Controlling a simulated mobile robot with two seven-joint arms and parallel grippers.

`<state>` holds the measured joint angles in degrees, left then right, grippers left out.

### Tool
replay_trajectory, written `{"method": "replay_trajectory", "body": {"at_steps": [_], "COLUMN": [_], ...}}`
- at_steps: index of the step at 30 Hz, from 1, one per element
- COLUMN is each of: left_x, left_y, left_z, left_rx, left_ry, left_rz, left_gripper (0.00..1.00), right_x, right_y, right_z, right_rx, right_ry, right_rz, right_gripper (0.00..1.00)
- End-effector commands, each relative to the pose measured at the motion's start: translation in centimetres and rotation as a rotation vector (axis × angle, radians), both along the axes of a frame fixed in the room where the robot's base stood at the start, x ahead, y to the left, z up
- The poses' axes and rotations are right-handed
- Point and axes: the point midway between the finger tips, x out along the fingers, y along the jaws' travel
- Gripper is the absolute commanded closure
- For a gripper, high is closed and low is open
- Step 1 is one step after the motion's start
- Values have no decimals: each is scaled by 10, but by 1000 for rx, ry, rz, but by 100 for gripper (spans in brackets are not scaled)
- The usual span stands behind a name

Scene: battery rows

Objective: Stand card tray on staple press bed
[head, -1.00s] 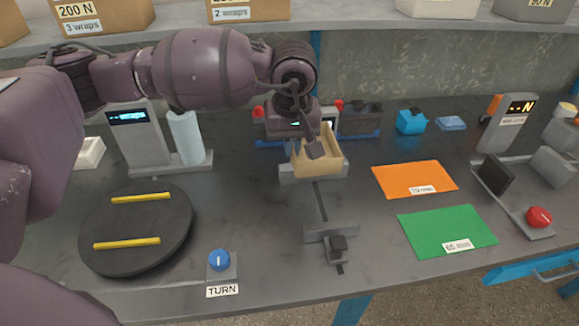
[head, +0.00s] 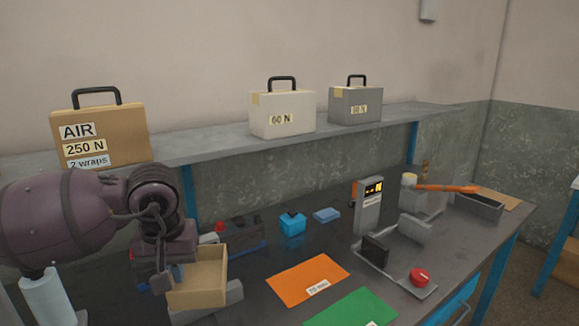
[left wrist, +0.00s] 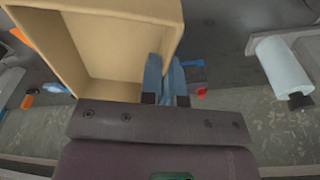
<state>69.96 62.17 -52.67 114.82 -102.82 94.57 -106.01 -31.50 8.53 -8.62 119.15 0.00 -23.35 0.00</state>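The card tray is an open tan box (head: 205,284), low at the left of the head view and large in the left wrist view (left wrist: 105,50). My left gripper (head: 163,280) is at its left side. In the left wrist view, the two fingers of the left gripper (left wrist: 165,80) are close together on either side of the tray's wall. The tray is just over a grey bracket (head: 235,291); I cannot tell whether they touch. A grey unit with an orange lever (head: 445,187) stands at the far right; I cannot tell if it is the staple press. My right gripper is not in view.
An orange mat (head: 307,277) and a green mat (head: 352,308) lie right of the tray. A force gauge (head: 369,207) and a red knob (head: 419,276) stand beyond them. Blue items (head: 292,223) lie behind. A shelf (head: 225,147) with cases runs above the bench.

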Motion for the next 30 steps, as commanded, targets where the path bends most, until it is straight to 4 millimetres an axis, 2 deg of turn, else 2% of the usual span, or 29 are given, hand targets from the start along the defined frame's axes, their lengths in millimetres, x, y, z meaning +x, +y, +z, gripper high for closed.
{"method": "replay_trajectory", "body": {"at_steps": [7, 16, 22, 30], "left_x": [-33, -75, -87, -88], "left_y": [-4, 0, 4, 4], "left_z": [-28, -69, -83, -85], "left_rx": [-3, -2, -1, -2], "left_ry": [2, 2, 0, 1], "left_rz": [-174, -178, -165, -163], "left_gripper": [100, 100, 100, 100], "right_x": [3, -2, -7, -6], "right_y": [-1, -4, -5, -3], "right_z": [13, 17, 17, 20], "right_rx": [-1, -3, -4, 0], "right_ry": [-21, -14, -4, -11], "right_rz": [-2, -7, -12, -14], "right_gripper": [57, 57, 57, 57]}}
